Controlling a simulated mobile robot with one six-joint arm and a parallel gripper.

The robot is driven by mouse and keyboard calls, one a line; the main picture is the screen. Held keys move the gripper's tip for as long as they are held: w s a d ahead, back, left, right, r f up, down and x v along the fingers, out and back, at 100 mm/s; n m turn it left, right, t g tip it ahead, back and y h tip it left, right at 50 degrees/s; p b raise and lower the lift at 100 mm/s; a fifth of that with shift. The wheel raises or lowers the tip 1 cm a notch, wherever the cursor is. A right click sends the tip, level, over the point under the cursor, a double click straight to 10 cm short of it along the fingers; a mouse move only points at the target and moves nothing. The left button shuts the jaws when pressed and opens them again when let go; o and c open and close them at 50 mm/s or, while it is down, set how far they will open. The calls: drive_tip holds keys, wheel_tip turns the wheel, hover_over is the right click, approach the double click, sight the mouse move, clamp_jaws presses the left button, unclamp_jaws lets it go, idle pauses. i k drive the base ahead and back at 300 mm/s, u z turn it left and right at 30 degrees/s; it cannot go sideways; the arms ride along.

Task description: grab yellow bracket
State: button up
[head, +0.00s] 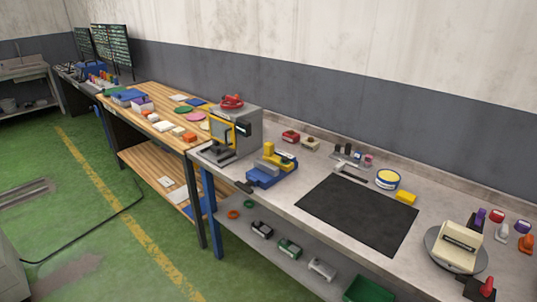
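A yellow L-shaped piece (283,156), which looks like the yellow bracket, sits upright in or on a blue vise-like fixture (266,178) at the left part of the grey bench. A smaller yellow block (405,198) lies on the bench behind the right end of the black mat. The grey press-like machine also has a yellow frame (216,132) on its front. I cannot tell how the L-shaped piece is held in the blue fixture. My gripper is not in view.
The grey bench (273,206) carries a black mat (358,212) with clear space on it, a grey machine (246,130), a round yellow-blue tin (387,180) and a turntable (433,262) bearing a cream part. A wooden bench (130,88) stands further left. Green floor lies in front.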

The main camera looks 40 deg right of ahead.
sight(270, 156)
drive_tip(key=u, duration=0.3)
drive_tip(key=i, duration=0.85)
drive_tip(key=u, duration=0.45)
